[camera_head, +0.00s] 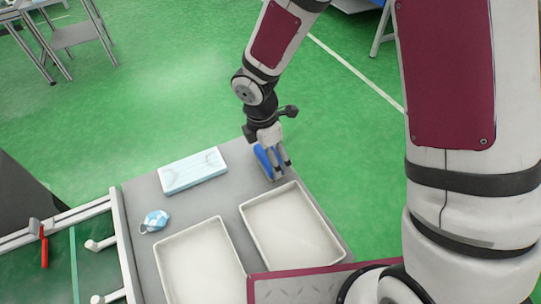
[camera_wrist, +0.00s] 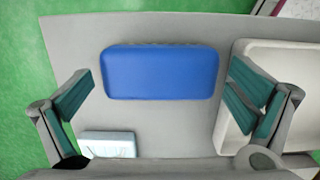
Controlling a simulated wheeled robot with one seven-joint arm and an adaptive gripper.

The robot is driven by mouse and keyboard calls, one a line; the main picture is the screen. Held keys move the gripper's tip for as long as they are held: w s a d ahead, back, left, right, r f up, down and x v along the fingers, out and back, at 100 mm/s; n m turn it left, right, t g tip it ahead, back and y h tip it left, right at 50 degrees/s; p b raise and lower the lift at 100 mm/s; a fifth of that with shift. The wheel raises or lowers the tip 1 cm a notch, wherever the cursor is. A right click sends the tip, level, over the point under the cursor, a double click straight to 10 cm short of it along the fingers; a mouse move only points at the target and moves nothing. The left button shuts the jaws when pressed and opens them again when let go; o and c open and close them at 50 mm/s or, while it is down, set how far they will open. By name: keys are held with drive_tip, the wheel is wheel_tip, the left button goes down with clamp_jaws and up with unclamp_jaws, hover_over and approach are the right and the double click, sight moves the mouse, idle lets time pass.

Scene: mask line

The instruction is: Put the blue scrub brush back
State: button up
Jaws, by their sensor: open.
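The blue scrub brush (camera_head: 264,160) lies on the grey table near its far right corner, just behind the right white tray. In the wrist view the brush (camera_wrist: 161,73) shows as a blue rounded block lying flat, its bristle side not clearly visible. My gripper (camera_head: 279,165) is over the brush and partly hides it. In the wrist view my gripper (camera_wrist: 158,90) is open, with one green-padded finger on each side of the brush and gaps between them and it. I cannot tell the exact height of the fingertips above the table.
Two empty white trays, left (camera_head: 199,268) and right (camera_head: 292,232), stand on the grey table (camera_head: 145,193). A pale blue mask box (camera_head: 192,171) and a crumpled blue-white mask (camera_head: 155,221) lie left of my gripper. A red-handled item (camera_head: 44,247) is at the far left.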

sight(266, 157)
wheel_tip(266, 157, up, 10)
drive_tip(key=a+p, duration=0.1)
drive_tip(key=p, duration=0.2)
drive_tip(key=shift+s, duration=0.2)
drive_tip(key=shift+f, duration=0.1)
drive_tip(key=s+d+r+m+h, duration=0.1)
drive_tip(key=s+d+r+m, duration=0.35)
drive_tip(key=d+r, duration=0.2)
drive_tip(key=s+d+r+m, duration=0.4)
drive_tip(key=d+r+m, duration=0.2)
drive_tip(key=r, duration=0.2)
drive_tip(key=s+d+r+m+y, duration=0.1)
drive_tip(key=s+d+r+m, duration=0.1)
drive_tip(key=s+m, duration=0.4)
drive_tip(key=s+d+r+m+y, duration=0.1)
drive_tip(key=s+m, duration=0.5)
drive_tip(key=s, duration=0.6)
wheel_tip(266, 157, up, 2)
drive_tip(key=shift+s+d+r+t, duration=0.1)
drive_tip(key=shift+s+d+t, duration=0.2)
drive_tip(key=shift+d, duration=0.25)
drive_tip(key=shift+w, duration=0.1)
